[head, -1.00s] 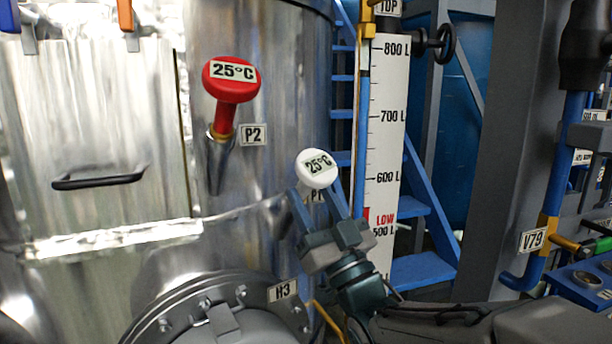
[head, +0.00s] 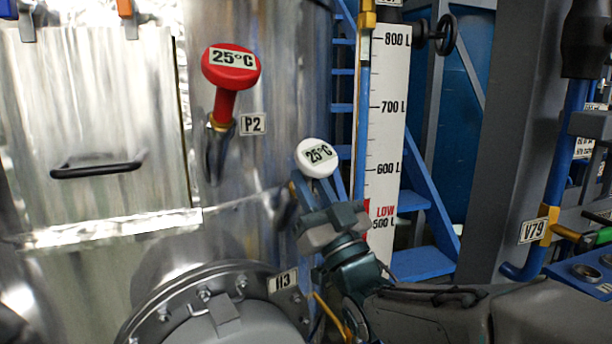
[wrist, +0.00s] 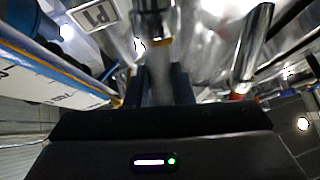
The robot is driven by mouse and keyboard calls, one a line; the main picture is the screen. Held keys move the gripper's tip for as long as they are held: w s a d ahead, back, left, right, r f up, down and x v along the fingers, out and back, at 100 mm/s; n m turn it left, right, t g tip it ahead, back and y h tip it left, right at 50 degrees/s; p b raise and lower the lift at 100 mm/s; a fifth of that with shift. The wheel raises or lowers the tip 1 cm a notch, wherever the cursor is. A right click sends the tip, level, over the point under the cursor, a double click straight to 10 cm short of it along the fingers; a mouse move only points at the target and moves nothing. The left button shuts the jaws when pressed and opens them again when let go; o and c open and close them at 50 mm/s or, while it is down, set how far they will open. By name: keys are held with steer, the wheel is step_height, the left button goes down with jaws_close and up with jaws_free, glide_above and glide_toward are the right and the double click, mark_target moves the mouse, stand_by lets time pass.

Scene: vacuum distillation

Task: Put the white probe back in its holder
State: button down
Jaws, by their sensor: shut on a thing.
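The white probe (head: 316,157) has a round white head marked 25°C, tilted, in front of the steel vessel in the head view. My gripper (head: 318,184) is shut on its shaft just below the head. In the wrist view the shaft (wrist: 157,85) shows between the dark fingers. The P1 label (wrist: 97,14) is at the top of the wrist view; in the head view it is hidden.
The red probe (head: 230,70) sits in a holder beside the P2 label (head: 253,124), up and left. The H3 flange (head: 190,300) bulges below. The white level scale (head: 388,130) and blue ladder (head: 420,215) stand close on the right.

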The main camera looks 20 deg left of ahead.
mark_target(327, 173)
steer(key=shift+r, duration=0.1)
steer(key=shift+s+d+r, duration=0.3)
steer(key=shift+d+r, duration=0.15)
steer(key=shift+r, duration=0.15)
steer(key=shift+s+d+r, duration=0.3)
steer(key=shift+d+r, duration=0.15)
steer(key=shift+r, duration=0.2)
steer(key=shift+s+d+r, duration=0.3)
steer(key=shift+d+r, duration=0.15)
steer(key=shift+r, duration=0.15)
steer(key=shift+s+d+r, duration=0.3)
steer(key=shift+d+r, duration=0.15)
steer(key=shift+r, duration=0.2)
steer(key=shift+s+d+r, duration=0.3)
steer(key=shift+d+r, duration=0.15)
steer(key=shift+r, duration=0.15)
steer(key=shift+s+d+r, duration=0.3)
steer(key=shift+d+r, duration=0.15)
steer(key=shift+r, duration=0.2)
steer(key=s+d+f+b, duration=0.1)
steer(key=s+d+b, duration=0.2)
steer(key=d+b, duration=0.1)
steer(key=shift+s+d+f, duration=0.25)
steer(key=shift+d+f, duration=0.05)
steer(key=shift+d, duration=0.45)
stand_by(0.5)
